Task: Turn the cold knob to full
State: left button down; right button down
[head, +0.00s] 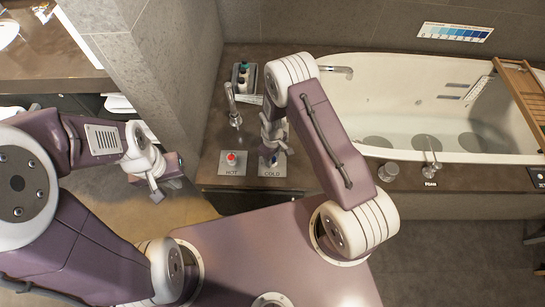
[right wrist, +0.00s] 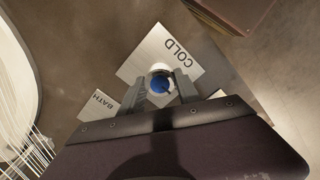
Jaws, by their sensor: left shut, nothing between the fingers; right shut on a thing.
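The cold knob has a blue top and a pale metal body. In the right wrist view the cold knob (right wrist: 161,83) sits on a square plate marked COLD (right wrist: 176,47). My right gripper (right wrist: 162,90) is shut on the cold knob, one finger on each side. In the head view my right gripper (head: 271,150) is over the COLD plate (head: 272,168), and the arm partly hides the knob. The red hot knob (head: 231,158) stands on the HOT plate to the left. My left gripper (head: 157,194) is shut and empty, away from the knobs at the left.
A spout (head: 233,112) and a caddy of bottles (head: 243,78) stand behind the knobs. The white bathtub (head: 400,95) fills the back right. A metal knob (head: 388,171) and a foam lever (head: 431,172) sit on the tub ledge.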

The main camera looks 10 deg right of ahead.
dwell(0.4)
jog(key=c, duration=0.9)
grip_release()
jog(key=shift+o, duration=0.2)
notch_tip(320, 180, up, 9)
jog(key=shift+r+p, duration=0.1)
jog(key=shift+p, duration=0.5)
